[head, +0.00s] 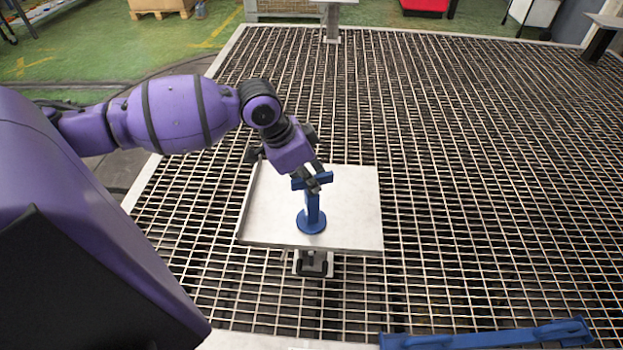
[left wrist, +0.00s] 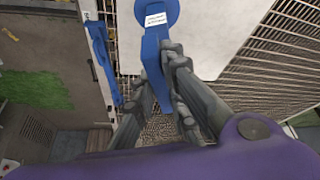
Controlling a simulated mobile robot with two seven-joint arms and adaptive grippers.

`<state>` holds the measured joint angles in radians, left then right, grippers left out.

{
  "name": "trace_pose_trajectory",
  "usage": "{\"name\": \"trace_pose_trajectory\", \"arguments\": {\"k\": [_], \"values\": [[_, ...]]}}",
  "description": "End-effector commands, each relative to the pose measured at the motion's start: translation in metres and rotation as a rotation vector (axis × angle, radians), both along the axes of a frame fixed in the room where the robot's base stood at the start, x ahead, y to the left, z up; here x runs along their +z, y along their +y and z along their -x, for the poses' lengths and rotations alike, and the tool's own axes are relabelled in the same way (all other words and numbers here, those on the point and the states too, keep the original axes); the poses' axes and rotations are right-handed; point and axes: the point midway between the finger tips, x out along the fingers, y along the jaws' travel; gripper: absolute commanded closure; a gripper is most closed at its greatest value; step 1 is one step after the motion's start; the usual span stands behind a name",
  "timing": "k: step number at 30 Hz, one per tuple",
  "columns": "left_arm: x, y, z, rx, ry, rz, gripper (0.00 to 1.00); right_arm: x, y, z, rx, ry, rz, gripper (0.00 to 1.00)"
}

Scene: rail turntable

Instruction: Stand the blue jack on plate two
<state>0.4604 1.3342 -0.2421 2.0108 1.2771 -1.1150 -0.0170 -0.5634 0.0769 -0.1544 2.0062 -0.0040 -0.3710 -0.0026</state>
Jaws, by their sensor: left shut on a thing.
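I cannot tell for sure whether the base touches the plate. My left gripper (head: 315,184) is shut on the jack's upper part, just under or at its crossbar. In the left wrist view the jack (left wrist: 152,48) runs between the fingers (left wrist: 157,88), with a white label near its round base. The plate (left wrist: 215,25) shows beyond it. No plate number is readable. My right gripper is not in view.
A long blue bar (head: 490,338) lies at the front right; it also shows in the left wrist view (left wrist: 103,60). Metal grating (head: 470,180) surrounds the plate. Other raised supports stand at the back middle (head: 332,22) and far right (head: 600,40). The plate's right side is clear.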

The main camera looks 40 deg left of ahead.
Motion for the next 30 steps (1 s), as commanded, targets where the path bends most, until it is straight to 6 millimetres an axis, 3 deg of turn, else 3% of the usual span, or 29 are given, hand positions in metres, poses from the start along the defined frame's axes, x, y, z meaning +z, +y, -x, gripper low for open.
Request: {"name": "trace_pose_trajectory", "arguments": {"k": [1, 2, 6, 17, 30], "values": [[0.001, 0.0, -0.001, 0.0, -0.003, 0.001, 1.0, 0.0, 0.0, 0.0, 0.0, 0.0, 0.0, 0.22], [0.0, 0.0, 0.0, 0.0, 0.0, 0.0, 0.85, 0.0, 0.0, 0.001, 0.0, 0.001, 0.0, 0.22], [0.0, 0.0, 0.0, 0.0, 0.0, 0.0, 0.69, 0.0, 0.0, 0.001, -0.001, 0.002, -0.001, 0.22], [0.004, 0.001, 0.001, 0.001, -0.001, -0.001, 0.69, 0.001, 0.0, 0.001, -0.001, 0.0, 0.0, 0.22], [0.084, 0.022, 0.026, 0.0, -0.004, -0.004, 0.69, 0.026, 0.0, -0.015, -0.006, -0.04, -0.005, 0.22]]}}
